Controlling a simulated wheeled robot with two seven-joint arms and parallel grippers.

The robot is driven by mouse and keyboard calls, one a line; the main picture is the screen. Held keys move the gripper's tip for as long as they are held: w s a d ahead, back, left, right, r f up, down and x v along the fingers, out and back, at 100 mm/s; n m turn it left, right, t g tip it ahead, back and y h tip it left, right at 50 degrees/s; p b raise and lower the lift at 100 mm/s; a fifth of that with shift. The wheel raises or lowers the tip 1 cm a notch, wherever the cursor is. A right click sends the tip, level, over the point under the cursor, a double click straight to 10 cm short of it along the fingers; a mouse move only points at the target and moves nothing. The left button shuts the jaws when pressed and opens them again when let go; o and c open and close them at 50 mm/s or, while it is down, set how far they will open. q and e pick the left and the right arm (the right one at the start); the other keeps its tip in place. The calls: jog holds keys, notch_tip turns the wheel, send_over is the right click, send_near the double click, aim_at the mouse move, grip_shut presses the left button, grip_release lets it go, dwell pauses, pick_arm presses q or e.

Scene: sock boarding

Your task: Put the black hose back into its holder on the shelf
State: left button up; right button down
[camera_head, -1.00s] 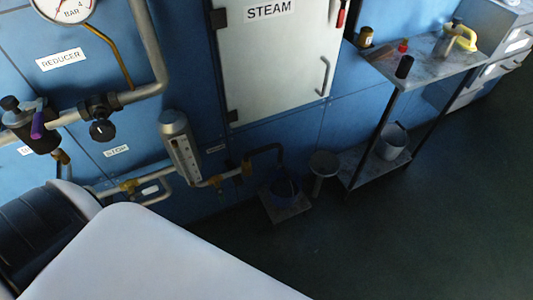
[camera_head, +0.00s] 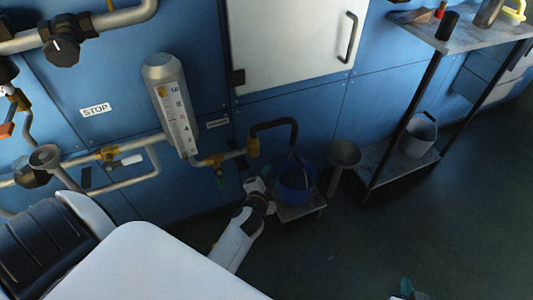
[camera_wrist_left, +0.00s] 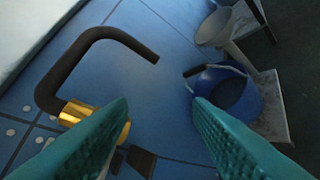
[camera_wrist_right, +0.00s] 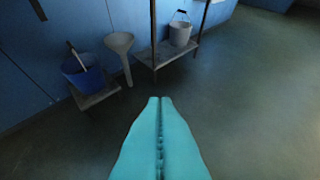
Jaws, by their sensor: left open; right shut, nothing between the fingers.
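The black hose (camera_head: 272,126) is a bent tube rising from a brass fitting on the wall pipe, its free end above a blue bucket (camera_head: 297,180). In the left wrist view the hose (camera_wrist_left: 85,45) arches beyond my fingers, its end free. My left gripper (camera_head: 257,186) is open and empty, low by the bucket, apart from the hose; its teal fingers (camera_wrist_left: 160,108) show close up. My right gripper (camera_head: 407,288) is at the bottom edge, shut and empty; its fingers meet in the right wrist view (camera_wrist_right: 160,100). The shelf (camera_head: 470,34) stands at right; no hose holder is clearly recognisable.
The bucket sits on a low stand (camera_head: 301,212) beside a grey funnel (camera_head: 343,155). A grey bucket (camera_head: 418,138) is on the lower shelf. A black cylinder (camera_head: 447,25) stands on top. A gauge (camera_head: 172,105) hangs left of the hose. The floor at right is clear.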

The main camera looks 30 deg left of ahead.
aim_at(264, 128)
pick_arm(q)
jog(key=w+a+r+t+y+b, duration=0.1)
jog(key=a+r+t+y+b, duration=0.3)
jog(key=r, duration=0.4)
jog(key=shift+m+g+h, duration=0.4)
jog(key=shift+g+h, duration=0.1)
jog(key=shift+g, duration=0.2)
jog(key=x, duration=0.6)
jog(key=shift+w+a+r, duration=0.15)
jog(key=shift+a+r, duration=0.2)
jog(key=shift+a, duration=0.05)
jog(key=b+x, duration=0.1)
jog(key=x, duration=0.4)
jog(key=shift+w, duration=0.25)
jog(key=shift+w+a+r, duration=0.1)
grip_shut()
pick_arm(e)
notch_tip(264, 128, up, 16)
jog(key=w+a+t+y, duration=0.1)
jog(key=t+y, duration=0.1)
jog(key=t, duration=0.5)
jog(key=shift+w+a, duration=0.15)
jog(key=shift+a, duration=0.2)
